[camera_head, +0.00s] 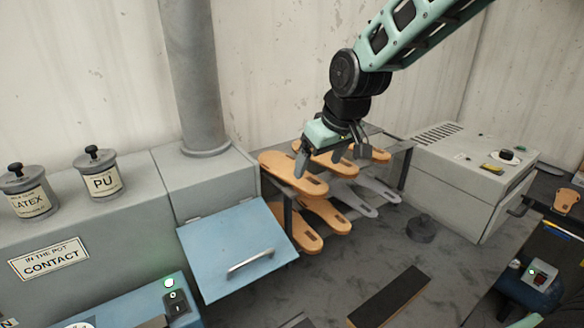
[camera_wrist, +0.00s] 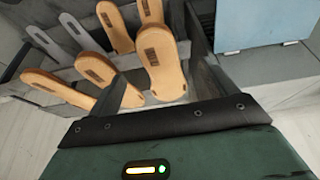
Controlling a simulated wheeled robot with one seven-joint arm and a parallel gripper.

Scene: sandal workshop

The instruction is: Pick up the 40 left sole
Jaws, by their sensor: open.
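Several tan soles (camera_head: 292,173) and grey soles (camera_head: 350,201) lie on a tiered rack. Each tan sole has a dark printed mark near one end, too small to read, so I cannot tell which is the 40 left sole. My gripper (camera_head: 331,160) is open and empty above the rack's upper tier, pointing down. In the wrist view, one tan sole (camera_wrist: 161,62) lies in line with the gap between my fingers; I cannot tell whether they touch it. Other tan soles (camera_wrist: 58,88) and grey soles (camera_wrist: 74,30) lie to its left. My gripper partly hides the upper tier.
A blue hinged panel (camera_head: 238,252) with a handle stands just left of the rack. A grey machine (camera_head: 464,178) stands close on the right. A thick grey pipe (camera_head: 190,75) rises behind left. A dark round object (camera_head: 421,229) and a dark bar (camera_head: 389,297) lie in front.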

